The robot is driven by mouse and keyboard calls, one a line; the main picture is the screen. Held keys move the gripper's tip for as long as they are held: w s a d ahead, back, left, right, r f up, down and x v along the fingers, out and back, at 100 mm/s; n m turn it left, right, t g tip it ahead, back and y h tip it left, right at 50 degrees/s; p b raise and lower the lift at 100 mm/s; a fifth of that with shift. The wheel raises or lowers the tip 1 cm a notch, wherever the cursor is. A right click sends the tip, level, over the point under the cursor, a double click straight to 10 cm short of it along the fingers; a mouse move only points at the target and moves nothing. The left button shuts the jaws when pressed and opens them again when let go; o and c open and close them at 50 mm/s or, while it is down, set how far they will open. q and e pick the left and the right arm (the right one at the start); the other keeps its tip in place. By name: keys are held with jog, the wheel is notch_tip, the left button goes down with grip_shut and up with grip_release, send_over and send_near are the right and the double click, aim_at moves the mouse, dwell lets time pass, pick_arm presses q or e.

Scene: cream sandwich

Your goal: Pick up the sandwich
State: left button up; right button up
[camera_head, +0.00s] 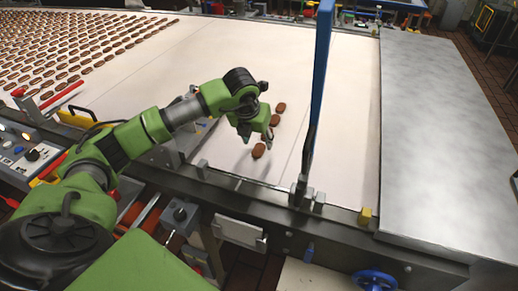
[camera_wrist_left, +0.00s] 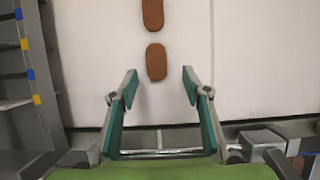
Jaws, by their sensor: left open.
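Several brown oblong sandwiches lie in a short row on the white belt in the head view, the nearest sandwich (camera_head: 258,151) close to the belt's front edge. My left gripper (camera_head: 257,134) is open and empty above the row, partly covering it. In the left wrist view, the nearest sandwich (camera_wrist_left: 156,62) lies flat just beyond my open left gripper (camera_wrist_left: 160,78), centred between the lines of its two fingers. A second sandwich (camera_wrist_left: 152,14) lies farther on in line with it, cut by the top edge. The right gripper does not show.
A blue upright bar (camera_head: 321,75) stands right of the row. A metal rail (camera_head: 250,190) runs along the belt's front edge. Many sandwiches (camera_head: 70,45) fill the far left. A grey metal table (camera_head: 440,130) lies right; the belt's middle is bare.

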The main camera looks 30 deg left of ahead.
aim_at(258, 150)
pick_arm(q)
jog(key=x, duration=0.1)
jog(key=p+x, duration=0.2)
jog(key=x, duration=0.1)
jog(key=shift+a+f, duration=0.1)
jog(key=shift+a, duration=0.2)
jog(key=shift+w+f, duration=0.15)
jog(key=shift+f, duration=0.3)
jog(key=c, duration=0.9)
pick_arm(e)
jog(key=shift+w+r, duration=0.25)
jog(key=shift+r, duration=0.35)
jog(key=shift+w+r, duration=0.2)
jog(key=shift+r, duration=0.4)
